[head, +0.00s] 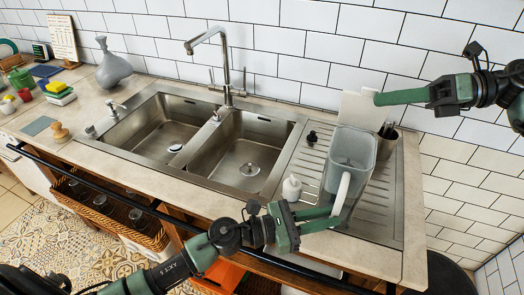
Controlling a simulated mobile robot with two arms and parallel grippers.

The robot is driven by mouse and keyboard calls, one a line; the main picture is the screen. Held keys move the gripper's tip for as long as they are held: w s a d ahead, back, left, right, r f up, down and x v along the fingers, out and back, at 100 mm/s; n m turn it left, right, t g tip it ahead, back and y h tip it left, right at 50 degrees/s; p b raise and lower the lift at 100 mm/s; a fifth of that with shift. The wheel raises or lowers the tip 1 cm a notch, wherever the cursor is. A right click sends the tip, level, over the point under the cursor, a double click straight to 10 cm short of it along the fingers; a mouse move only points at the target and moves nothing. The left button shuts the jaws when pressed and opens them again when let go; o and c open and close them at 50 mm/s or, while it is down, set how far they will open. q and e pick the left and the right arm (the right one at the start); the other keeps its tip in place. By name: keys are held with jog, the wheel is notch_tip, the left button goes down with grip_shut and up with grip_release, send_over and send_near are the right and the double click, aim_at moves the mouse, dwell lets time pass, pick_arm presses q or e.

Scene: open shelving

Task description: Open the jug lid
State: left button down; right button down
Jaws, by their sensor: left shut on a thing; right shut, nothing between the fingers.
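The grey translucent jug (351,152) stands upright on the ridged drainboard, right of the sink. Its white handle (341,194) faces the front. A white flat panel (357,108) stands raised at the jug's back rim and looks like its lid; the jug's top is uncovered. My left gripper (336,216) is shut on the handle's lower part. My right gripper (379,98) is shut and empty, its tips beside the panel's upper right part. I cannot tell whether they touch it.
A white bottle (291,188) and a small dark stopper (312,137) stand left of the jug. A dark cup with utensils (387,144) is behind it on the right. The double sink (203,137) has a tall faucet (226,62). The tiled wall is close behind.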

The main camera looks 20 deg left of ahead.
jog(key=s+f+n+t, duration=0.3)
jog(key=s+f+n, duration=0.35)
jog(key=f, duration=0.85)
jog(key=s+d+r+m, duration=0.1)
jog(key=s+d+r, duration=0.15)
jog(key=d, duration=0.65)
jog(key=s+a+r+m+g+h, duration=0.1)
jog(key=a+m, duration=0.3)
jog(key=a, duration=0.5)
jog(key=s+a+r+m+g+h, duration=0.2)
jog(key=s+a+r+m, duration=0.1)
jog(key=a, duration=0.7)
jog(key=s+a+r+m+g+h, duration=0.1)
jog(key=s+a+m, duration=0.3)
jog(key=a, duration=0.6)
jog(key=shift+r+m+g+h, duration=0.3)
jog(key=shift+r+m+h, duration=0.1)
jog(key=shift+h, duration=0.2)
jog(key=shift+d, duration=0.1)
pick_arm(q)
jog(key=c, duration=1.3)
grip_release()
